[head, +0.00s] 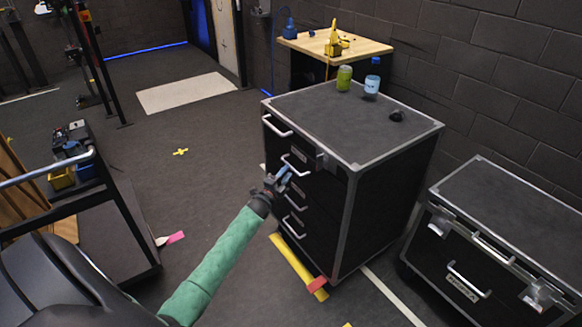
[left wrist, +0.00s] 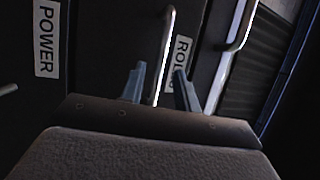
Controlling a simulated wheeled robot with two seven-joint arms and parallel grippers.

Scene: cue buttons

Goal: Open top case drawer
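The black drawer case (head: 345,225) with silver edges stands at centre right in the head view. Its front has several silver handles stacked vertically. The top drawer handle (head: 277,127) is uppermost; the drawer looks closed. My left gripper (head: 283,174) is in front of the second handle (head: 295,164), below the top one. In the left wrist view the left fingers (left wrist: 160,88) are apart, with a silver handle (left wrist: 165,50) seen between them; contact cannot be told. Another handle (left wrist: 240,25) shows to the right. My right gripper is not in view.
A green can (head: 344,78), a blue-capped bottle (head: 372,82) and a small dark object (head: 396,115) stand on the case. A lower black case (head: 480,265) is at the right. A yellow bar (head: 298,265) lies on the floor by the case.

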